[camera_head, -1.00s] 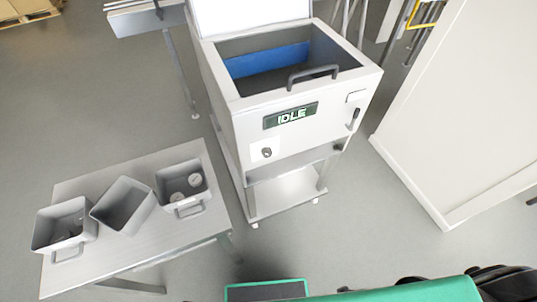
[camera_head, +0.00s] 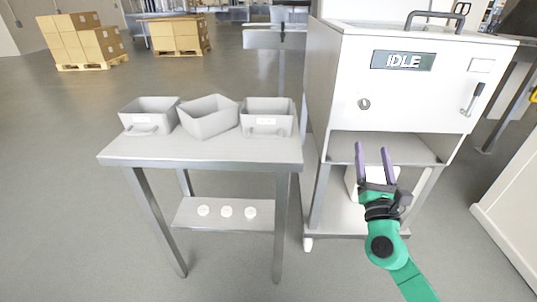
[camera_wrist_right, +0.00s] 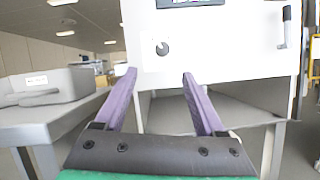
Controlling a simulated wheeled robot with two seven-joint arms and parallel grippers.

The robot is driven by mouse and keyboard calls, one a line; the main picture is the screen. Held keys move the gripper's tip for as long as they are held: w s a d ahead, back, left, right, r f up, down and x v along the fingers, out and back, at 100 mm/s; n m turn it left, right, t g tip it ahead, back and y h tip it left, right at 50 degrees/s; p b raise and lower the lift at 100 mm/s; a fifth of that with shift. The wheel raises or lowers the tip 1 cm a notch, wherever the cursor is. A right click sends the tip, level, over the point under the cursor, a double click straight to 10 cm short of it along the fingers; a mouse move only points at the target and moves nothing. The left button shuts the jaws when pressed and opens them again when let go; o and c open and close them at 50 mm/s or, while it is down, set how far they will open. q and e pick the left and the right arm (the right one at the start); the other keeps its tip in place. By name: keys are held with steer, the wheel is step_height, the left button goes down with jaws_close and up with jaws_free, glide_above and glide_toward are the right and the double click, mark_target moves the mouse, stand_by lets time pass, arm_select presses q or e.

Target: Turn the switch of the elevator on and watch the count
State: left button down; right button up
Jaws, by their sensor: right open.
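The elevator is a white box machine (camera_head: 420,100) on a stand at the right in the head view. Its dark display (camera_head: 403,60) reads IDLE. A small round switch (camera_head: 364,104) sits on its front, below and left of the display; it also shows in the right wrist view (camera_wrist_right: 162,48). My right gripper (camera_head: 373,148) is open and empty, its purple fingers pointing up in front of the stand, below the switch. In the right wrist view the switch lies beyond the fingertips, between them. My left gripper is not in view.
A grey table (camera_head: 200,151) stands left of the machine with three grey bins on top; the middle one (camera_head: 209,118) is tilted. A lever handle (camera_head: 473,99) is on the machine's right front. A white panel (camera_head: 512,185) stands at right.

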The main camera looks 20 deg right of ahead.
steer(key=p, duration=0.2)
glide_toward(365, 106)
steer(key=x, duration=0.7)
steer(key=shift+w+d+r, duration=0.15)
steer(key=shift+w+r, duration=0.05)
steer(key=shift+w, duration=0.05)
steer(key=shift+w+d+r, duration=0.1)
steer(key=shift+w+d, duration=0.1)
steer(key=shift+w, duration=0.25)
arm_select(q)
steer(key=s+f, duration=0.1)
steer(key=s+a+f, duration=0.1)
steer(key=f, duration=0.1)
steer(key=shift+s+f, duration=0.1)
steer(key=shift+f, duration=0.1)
arm_select(e)
jaws_close()
